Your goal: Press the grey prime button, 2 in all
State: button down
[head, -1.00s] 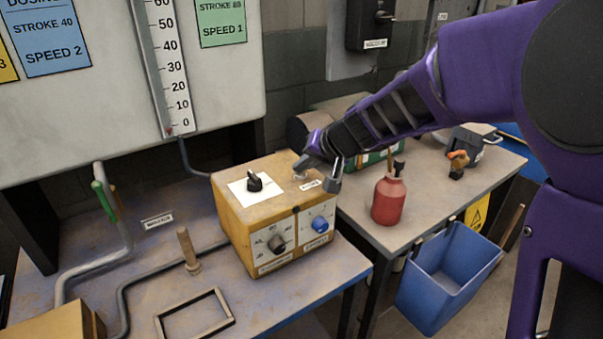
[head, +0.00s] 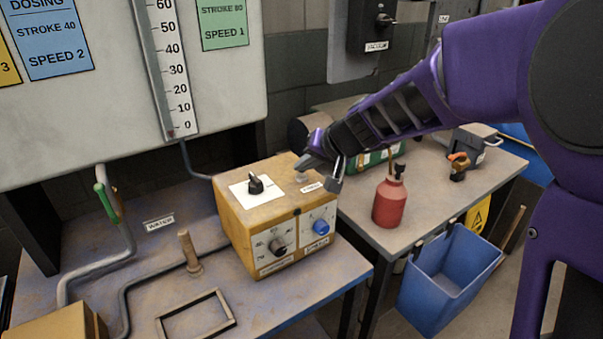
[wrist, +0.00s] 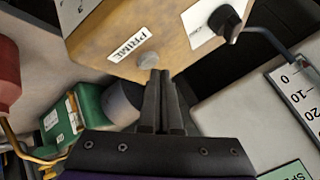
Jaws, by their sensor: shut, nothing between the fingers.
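The grey prime button (wrist: 148,60) is a small round button on top of the yellow-brown control box (head: 240,222), beside the PRIME label (wrist: 127,43). In the head view the button (head: 301,178) shows just below my fingertips. My gripper (wrist: 160,74) is shut and empty, its fingers pointing at the button. In the wrist view the fingertips lie right by the button's lower edge; I cannot tell whether they touch it.
A red oil can (head: 390,203) stands on the right table. A scale (head: 170,80) hangs behind, its red marker near 0.

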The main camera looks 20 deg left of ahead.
aim_at(304, 179)
jog(key=shift+r, duration=0.35)
notch_tip(304, 179, up, 5)
jog(key=p, duration=0.3)
jog(key=shift+p, duration=0.4)
jog(key=shift+f, duration=0.1)
dwell(2.2)
